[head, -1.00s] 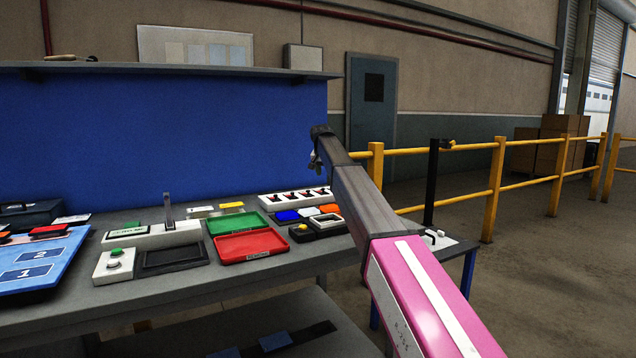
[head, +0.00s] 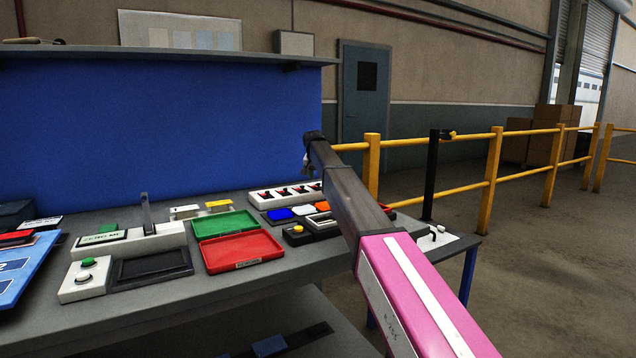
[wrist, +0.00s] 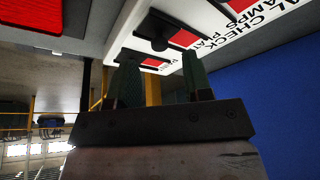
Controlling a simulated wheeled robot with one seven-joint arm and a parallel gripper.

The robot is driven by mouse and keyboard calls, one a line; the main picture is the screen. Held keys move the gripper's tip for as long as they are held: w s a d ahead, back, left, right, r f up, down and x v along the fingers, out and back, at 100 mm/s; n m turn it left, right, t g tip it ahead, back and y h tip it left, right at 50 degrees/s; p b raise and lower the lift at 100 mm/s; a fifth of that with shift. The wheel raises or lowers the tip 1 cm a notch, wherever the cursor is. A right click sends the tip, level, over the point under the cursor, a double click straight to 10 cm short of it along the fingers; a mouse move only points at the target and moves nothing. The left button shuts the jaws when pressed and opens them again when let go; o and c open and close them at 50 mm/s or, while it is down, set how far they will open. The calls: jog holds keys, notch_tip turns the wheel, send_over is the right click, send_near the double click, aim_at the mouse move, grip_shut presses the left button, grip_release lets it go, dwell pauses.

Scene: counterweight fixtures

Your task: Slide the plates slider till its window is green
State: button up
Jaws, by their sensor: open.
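The white slider panel (head: 263,198) stands at the back of the bench in the head view, with several red windows and dark knobs. In the wrist view the panel (wrist: 215,66) is close and tilted, with parts of the words CHECK, CLAMPS and PLATES legible. A red window (wrist: 182,38) and a black knob (wrist: 160,31) lie by the PLATES lettering. No green window shows. My gripper (wrist: 161,84) is open and empty, its dark fingers below the panel's knobs in the picture; contact cannot be told. In the head view it is small and partly hidden at my arm's far end.
A green tray (head: 224,223) and a red tray (head: 241,251) lie in front of the panel. A black box with a yellow button (head: 298,229) and coloured blocks sit beside them. A yellow railing (head: 485,190) runs behind my arm.

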aim_at(314, 186)
jog(key=shift+x, duration=1.65)
grip_shut()
jog(key=w+a, duration=0.1)
jog(key=w, duration=0.1)
jog(key=w+a, duration=0.1)
jog(key=w, duration=0.1)
jog(key=shift+a, duration=0.3)
grip_release()
jog(key=shift+s, duration=0.1)
